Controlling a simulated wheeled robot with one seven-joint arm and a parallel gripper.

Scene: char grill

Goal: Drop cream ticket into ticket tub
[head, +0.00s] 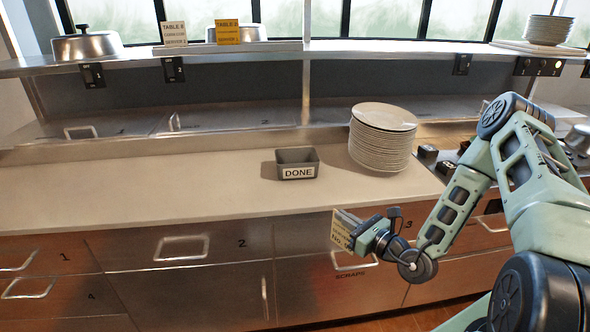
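My gripper (351,222) is in front of the counter's front edge, low and right of the middle. It is shut on a cream ticket (340,233) with dark print, partly hidden by the fingers. The ticket tub (297,172) is a small grey open box labelled DONE. It stands upright on the counter, farther back and to the left of my gripper. The ticket and the tub are apart. The bottom of the tub's inside is hard to make out.
A tall stack of plates (382,140) stands on the counter (150,188) right of the tub. The counter left of the tub is clear. On the shelf stand another cream ticket (173,34), a yellow ticket (227,32) and a domed lid (87,45).

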